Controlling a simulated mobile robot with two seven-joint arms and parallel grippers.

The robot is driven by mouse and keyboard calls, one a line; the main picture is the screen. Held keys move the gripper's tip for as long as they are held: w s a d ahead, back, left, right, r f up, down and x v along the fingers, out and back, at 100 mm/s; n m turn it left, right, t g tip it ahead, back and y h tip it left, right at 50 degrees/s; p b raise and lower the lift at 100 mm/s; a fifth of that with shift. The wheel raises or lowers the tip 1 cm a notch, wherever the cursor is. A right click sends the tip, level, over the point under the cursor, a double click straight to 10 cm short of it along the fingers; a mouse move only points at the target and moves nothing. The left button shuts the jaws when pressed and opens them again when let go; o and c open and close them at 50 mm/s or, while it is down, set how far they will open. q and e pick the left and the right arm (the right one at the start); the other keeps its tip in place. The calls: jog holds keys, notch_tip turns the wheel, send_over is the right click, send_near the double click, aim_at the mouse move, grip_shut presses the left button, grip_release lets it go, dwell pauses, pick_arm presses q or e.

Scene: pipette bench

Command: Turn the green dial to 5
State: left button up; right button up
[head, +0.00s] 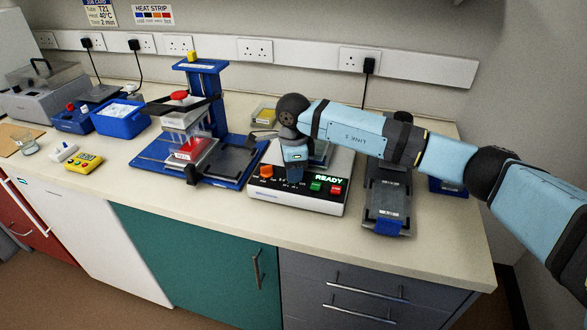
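A white bench unit (265,196) with a lit READY display (328,179) stands right of centre. Its front panel carries an orange knob (266,172), a small green control (316,187) and a red control (336,190). I cannot tell whether the green control is the dial, and no number 5 is readable. My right gripper (295,175) points down over the unit's front panel, between the orange knob and the green control. It hides part of the panel. Its fingers are too small and dark to show a gap or contact. My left gripper is out of view.
A blue press (203,68) on a blue base stands left of the unit. A grey device (386,209) stands close on the right, under my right arm. A blue tub (119,117) and yellow box (84,161) are farther left. The bench's front strip is clear.

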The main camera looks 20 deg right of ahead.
jog(key=shift+m, duration=0.3)
jog(key=m, duration=0.3)
jog(key=shift+b, duration=0.4)
jog(key=m, duration=0.9)
jog(key=shift+m, duration=0.3)
jog(key=m, duration=0.3)
jog(key=shift+m, duration=1.8)
